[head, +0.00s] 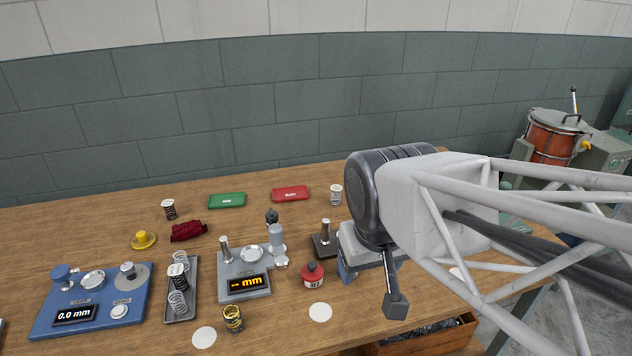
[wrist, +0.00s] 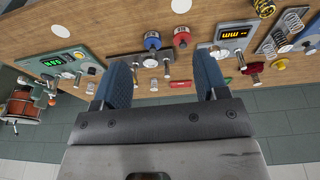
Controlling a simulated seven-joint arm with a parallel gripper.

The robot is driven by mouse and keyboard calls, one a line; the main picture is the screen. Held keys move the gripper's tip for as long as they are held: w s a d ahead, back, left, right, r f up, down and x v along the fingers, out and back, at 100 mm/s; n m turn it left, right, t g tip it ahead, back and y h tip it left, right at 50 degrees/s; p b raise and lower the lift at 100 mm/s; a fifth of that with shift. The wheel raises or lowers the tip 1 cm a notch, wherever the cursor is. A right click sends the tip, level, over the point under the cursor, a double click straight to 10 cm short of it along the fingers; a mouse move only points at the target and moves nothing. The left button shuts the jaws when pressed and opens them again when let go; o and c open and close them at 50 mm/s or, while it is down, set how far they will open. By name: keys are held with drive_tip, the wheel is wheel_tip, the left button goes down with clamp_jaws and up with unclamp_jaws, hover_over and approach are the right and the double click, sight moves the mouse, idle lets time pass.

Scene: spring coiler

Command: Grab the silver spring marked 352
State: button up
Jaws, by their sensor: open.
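Several springs stand on the wooden table. In the head view a silver spring (head: 336,194) stands at the back, just left of my arm. A dark spring (head: 169,209) stands at the back left and a yellow-and-black one (head: 233,318) at the front. The number 352 is not legible on any spring. My gripper (wrist: 164,78) is open and empty above the table, its blue fingers wide apart; one fingertip shows in the head view (head: 395,305).
A blue gauge (head: 95,300) is at the left. Green (head: 227,200) and red (head: 291,194) trays lie at the back. A post on a dark base (head: 325,243) stands near my arm.

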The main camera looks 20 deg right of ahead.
drive_tip(key=w+d+f+n+g+h, duration=0.1)
drive_tip(key=w+d+n+h, duration=0.2)
drive_tip(key=w, duration=0.4)
drive_tip(key=w+d+f+n+h, duration=0.2)
drive_tip(key=w+d+n, duration=0.15)
drive_tip(key=w, duration=0.35)
drive_tip(key=n+t+h, duration=0.2)
drive_tip(key=n+h, duration=0.4)
drive_tip(key=n, duration=0.5)
hover_over(333, 195)
drive_tip(key=s, duration=1.2)
wheel_tip(333, 195, down, 10)
drive_tip(key=w+f+n+t, duration=0.1)
drive_tip(key=w+f+n, duration=0.1)
drive_tip(key=w+f, duration=0.1)
drive_tip(key=w+a+f+n+t, duration=0.1)
drive_tip(key=w+f+n, duration=0.1)
drive_tip(key=w+f, duration=0.1)
drive_tip(key=w+a+f+n+t, duration=0.1)
drive_tip(key=w+f+n, duration=0.1)
drive_tip(key=w+f, duration=0.1)
drive_tip(key=shift+w+a+f+n, duration=0.15)
drive_tip(key=shift+w+f+n, duration=0.05)
drive_tip(key=shift+w, duration=0.25)
drive_tip(key=shift+w+a+f+n, duration=0.1)
drive_tip(key=shift+w+f+n, duration=0.1)
drive_tip(key=shift+w, duration=0.2)
drive_tip(key=shift+d, duration=0.1)
drive_tip(key=shift+x, duration=2.4)
drive_tip(key=c, duration=1)
